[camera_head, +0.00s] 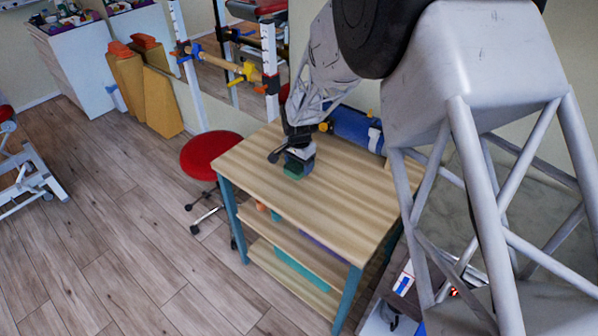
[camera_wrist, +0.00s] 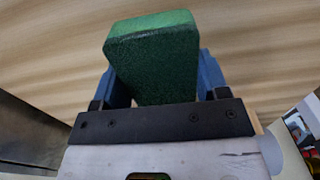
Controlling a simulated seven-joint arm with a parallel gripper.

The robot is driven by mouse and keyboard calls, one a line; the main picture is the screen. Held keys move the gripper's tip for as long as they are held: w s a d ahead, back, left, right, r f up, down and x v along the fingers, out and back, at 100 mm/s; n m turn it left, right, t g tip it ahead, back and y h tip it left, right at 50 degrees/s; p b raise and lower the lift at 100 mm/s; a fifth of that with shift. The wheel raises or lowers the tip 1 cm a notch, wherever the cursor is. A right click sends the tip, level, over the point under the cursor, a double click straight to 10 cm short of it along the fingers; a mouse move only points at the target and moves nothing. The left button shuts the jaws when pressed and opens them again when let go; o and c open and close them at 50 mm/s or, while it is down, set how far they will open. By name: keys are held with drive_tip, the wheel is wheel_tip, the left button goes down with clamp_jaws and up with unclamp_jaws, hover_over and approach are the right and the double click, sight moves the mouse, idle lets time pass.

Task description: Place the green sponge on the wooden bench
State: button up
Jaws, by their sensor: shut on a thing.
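The green sponge (camera_wrist: 154,62) is between the two blue fingers of my gripper (camera_wrist: 162,85) in the wrist view. In the head view my gripper (camera_head: 299,160) is over the left part of the wooden bench (camera_head: 325,205), and a green bit of the sponge (camera_head: 293,171) shows below it. The bench top also fills the background of the wrist view (camera_wrist: 60,50). The sponge is at or just above the bench top; I cannot tell whether it touches. The gripper is shut on the sponge.
A blue roll (camera_head: 352,128) lies at the back of the bench near my gripper. A red round stool (camera_head: 208,152) stands left of the bench. Several items lie on the shelves under the top. The front and right of the bench top are clear.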

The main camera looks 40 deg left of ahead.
drive_tip(key=shift+f, duration=1.75)
drive_tip(key=shift+f, duration=0.1)
drive_tip(key=o, duration=0.9)
wheel_tip(320, 180, up, 12)
drive_tip(key=shift+r, duration=0.1)
